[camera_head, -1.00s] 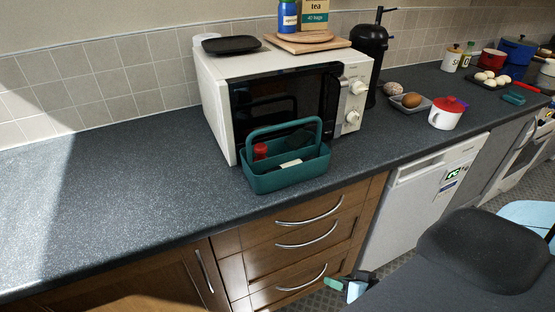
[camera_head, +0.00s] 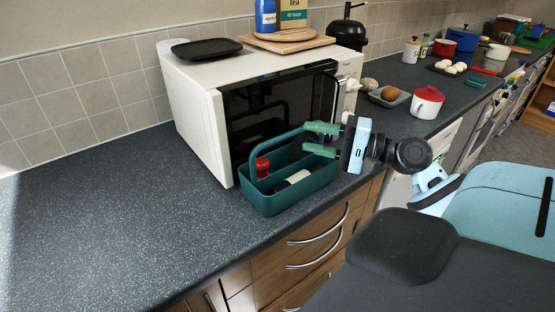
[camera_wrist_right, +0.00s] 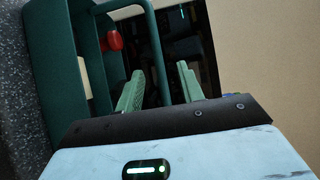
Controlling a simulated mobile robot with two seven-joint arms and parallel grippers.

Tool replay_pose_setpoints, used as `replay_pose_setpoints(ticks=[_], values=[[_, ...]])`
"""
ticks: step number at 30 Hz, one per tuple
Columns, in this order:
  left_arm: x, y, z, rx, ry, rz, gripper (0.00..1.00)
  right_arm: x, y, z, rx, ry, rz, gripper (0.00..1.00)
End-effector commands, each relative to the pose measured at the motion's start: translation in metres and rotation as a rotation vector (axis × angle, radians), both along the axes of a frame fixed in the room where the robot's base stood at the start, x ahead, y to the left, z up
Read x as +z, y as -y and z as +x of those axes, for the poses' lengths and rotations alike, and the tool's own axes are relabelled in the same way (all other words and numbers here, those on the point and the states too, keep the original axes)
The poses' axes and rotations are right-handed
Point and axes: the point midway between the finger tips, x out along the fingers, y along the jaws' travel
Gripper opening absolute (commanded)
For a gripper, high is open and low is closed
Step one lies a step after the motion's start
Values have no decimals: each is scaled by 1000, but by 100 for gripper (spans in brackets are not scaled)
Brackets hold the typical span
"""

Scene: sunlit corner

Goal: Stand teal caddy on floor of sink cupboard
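The teal caddy (camera_head: 295,196) stands upright on the counter in front of the microwave, holding a red-capped item (camera_head: 262,166) and a pale item (camera_head: 297,177). My right gripper (camera_head: 309,139) is at the right end of the caddy's raised handle, its green fingers apart. In the right wrist view the caddy (camera_wrist_right: 58,75) is at left, and the handle's side runs down between the open fingers (camera_wrist_right: 160,73); contact cannot be told. My left gripper is out of view. No sink shows; a wooden cupboard front (camera_head: 205,302) shows at the bottom edge, its inside unseen.
The microwave (camera_head: 200,110) stands close behind the caddy. A grey dish with an egg (camera_head: 388,96) and a red-lidded white pot (camera_head: 427,102) are to the right. The counter (camera_head: 100,220) left of the caddy is clear. Drawers (camera_head: 320,245) lie below the caddy.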

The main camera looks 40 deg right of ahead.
Motion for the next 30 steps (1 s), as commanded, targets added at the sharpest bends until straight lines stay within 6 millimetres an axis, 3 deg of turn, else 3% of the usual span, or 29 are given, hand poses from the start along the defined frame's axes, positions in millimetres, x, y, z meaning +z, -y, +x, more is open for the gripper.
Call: replay_pose_setpoints(ticks=[9,20,30], values=[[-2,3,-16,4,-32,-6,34,1,-8,15,1,3,-1,38],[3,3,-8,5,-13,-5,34,1,-15,30,0,2,0,38],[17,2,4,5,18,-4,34,1,-33,65,-1,5,-1,38]])
